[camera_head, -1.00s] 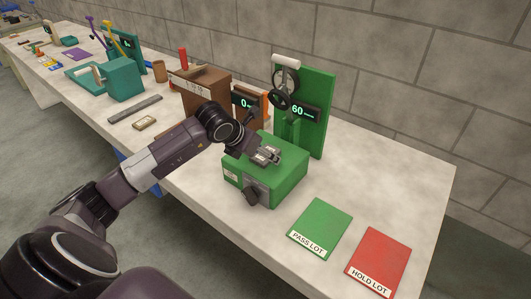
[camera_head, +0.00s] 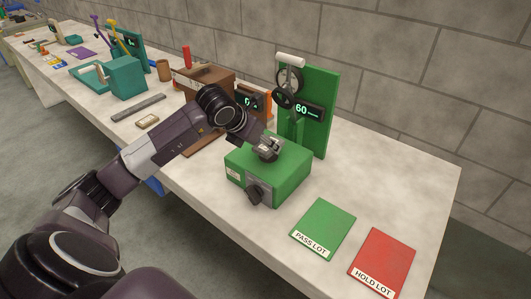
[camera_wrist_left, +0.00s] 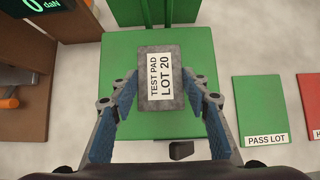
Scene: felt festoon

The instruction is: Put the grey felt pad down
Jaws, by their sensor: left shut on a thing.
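The grey felt pad (camera_wrist_left: 160,80), with a white label reading TEST PAD LOT 20, sits between the fingers of my left gripper (camera_wrist_left: 162,82) in the left wrist view. The fingers are shut on its two sides. In the head view my left gripper (camera_head: 270,147) is over the top of the green tester box (camera_head: 272,180), and the pad itself is hard to make out there. The green box top also shows beneath the pad in the left wrist view (camera_wrist_left: 120,50). I cannot tell whether the pad touches it. My right gripper is not in view.
A green PASS LOT mat (camera_head: 325,225) and a red HOLD LOT mat (camera_head: 383,262) lie bare on the bench, right of the box. A green upright panel (camera_head: 320,130) with a 60 display and wheel stands behind. A brown device (camera_head: 205,85) stands left.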

